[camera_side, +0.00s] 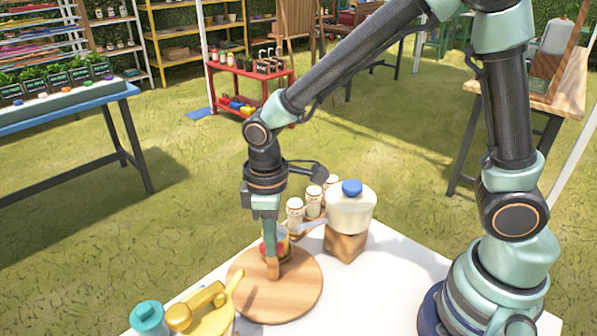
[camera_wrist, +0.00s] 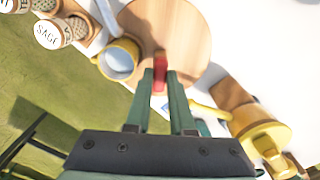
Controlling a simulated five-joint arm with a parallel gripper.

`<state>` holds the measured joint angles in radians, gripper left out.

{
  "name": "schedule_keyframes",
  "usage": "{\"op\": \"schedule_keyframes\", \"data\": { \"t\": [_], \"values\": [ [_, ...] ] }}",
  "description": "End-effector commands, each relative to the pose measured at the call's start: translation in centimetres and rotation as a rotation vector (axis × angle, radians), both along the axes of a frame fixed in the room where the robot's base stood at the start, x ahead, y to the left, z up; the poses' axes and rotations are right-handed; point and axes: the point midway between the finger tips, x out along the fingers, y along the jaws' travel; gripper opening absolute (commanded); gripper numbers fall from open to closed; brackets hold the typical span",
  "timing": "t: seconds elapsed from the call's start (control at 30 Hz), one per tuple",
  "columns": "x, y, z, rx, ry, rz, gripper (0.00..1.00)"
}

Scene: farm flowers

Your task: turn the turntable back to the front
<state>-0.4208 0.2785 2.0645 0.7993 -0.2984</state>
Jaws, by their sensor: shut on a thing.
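The turntable (camera_side: 298,296) is a round wooden disc on the white table in the side view. It also shows at the top of the wrist view (camera_wrist: 190,28). My gripper (camera_side: 271,262) points down over the disc, with its fingers close above the wood. In the wrist view, my gripper (camera_wrist: 160,78) is shut on a small red peg (camera_wrist: 159,75) at the disc's near edge.
A yellow mug (camera_wrist: 118,60) stands close beside the fingers, against the disc's edge. A cream jug with a blue lid (camera_side: 350,211) and several labelled jars (camera_side: 296,214) stand behind. A yellow watering can (camera_side: 205,312) and a teal pot (camera_side: 147,318) stand at the front left.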

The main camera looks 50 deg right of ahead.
Motion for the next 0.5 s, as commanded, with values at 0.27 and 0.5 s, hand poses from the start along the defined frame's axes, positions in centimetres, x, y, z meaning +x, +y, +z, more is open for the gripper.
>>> {"op": "schedule_keyframes", "data": {
  "t": [0.27, 0.5],
  "values": [
    [0.12, 0.04, 0.23, 0.001, -0.004, 0.138, 0.0],
    [0.12, 0.06, 0.23, 0.001, -0.004, 0.259, 0.0]
  ]
}}
